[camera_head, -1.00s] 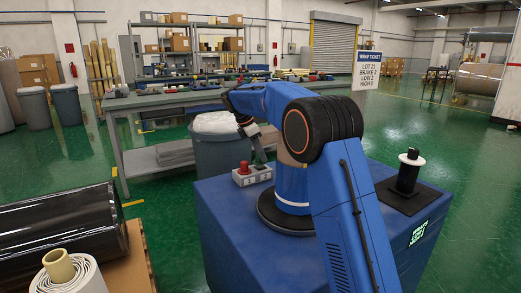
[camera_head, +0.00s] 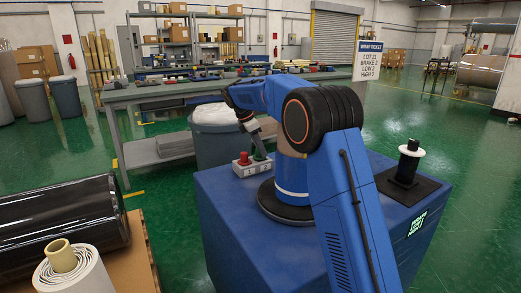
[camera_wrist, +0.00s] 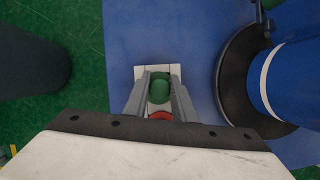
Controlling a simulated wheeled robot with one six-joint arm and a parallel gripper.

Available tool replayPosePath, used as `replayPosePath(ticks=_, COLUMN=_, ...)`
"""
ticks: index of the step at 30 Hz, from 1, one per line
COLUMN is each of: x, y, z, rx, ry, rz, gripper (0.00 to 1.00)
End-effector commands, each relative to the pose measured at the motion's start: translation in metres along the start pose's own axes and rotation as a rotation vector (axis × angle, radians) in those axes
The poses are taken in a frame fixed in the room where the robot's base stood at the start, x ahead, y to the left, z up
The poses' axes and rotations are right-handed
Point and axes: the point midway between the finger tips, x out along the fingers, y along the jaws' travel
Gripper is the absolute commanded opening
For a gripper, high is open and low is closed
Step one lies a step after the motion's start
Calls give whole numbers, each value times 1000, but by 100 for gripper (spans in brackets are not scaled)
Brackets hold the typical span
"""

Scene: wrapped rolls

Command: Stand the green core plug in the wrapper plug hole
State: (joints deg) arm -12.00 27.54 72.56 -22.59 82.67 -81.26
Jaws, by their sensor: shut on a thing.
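The green core plug (camera_wrist: 159,90) sits between the two grey fingers of my gripper (camera_wrist: 159,95) in the wrist view, and the fingers are shut on it. In the head view the green plug (camera_head: 260,156) is small and partly covered by my gripper (camera_head: 258,150). It is at the right side of a light grey two-place holder (camera_head: 250,171) on the blue top. Whether its lower end is inside the holder is hidden. A red plug (camera_head: 243,159) stands in the holder's left place. I cannot tell which opening is the wrapper plug hole.
A black post with a white disc (camera_head: 411,151) stands on a black plate (camera_head: 386,180) at the right of the blue top (camera_head: 235,225). A grey bin (camera_head: 217,145) is behind the holder.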

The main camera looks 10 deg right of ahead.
Motion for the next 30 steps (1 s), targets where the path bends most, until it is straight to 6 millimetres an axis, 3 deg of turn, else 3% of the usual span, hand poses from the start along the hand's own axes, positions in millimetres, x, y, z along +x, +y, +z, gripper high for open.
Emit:
replayPosePath(ticks=14, x=5, y=0, z=-2, rx=0, ry=0, rz=-1, gripper=2)
replayPosePath(ticks=15, x=5, y=0, z=-2, rx=0, ry=0, rz=0, gripper=26)
replayPosePath(ticks=18, x=5, y=0, z=-2, rx=0, ry=0, rz=0, gripper=46)
replayPosePath(ticks=30, x=-2, y=0, z=-2, rx=0, ry=0, rz=2, gripper=46)
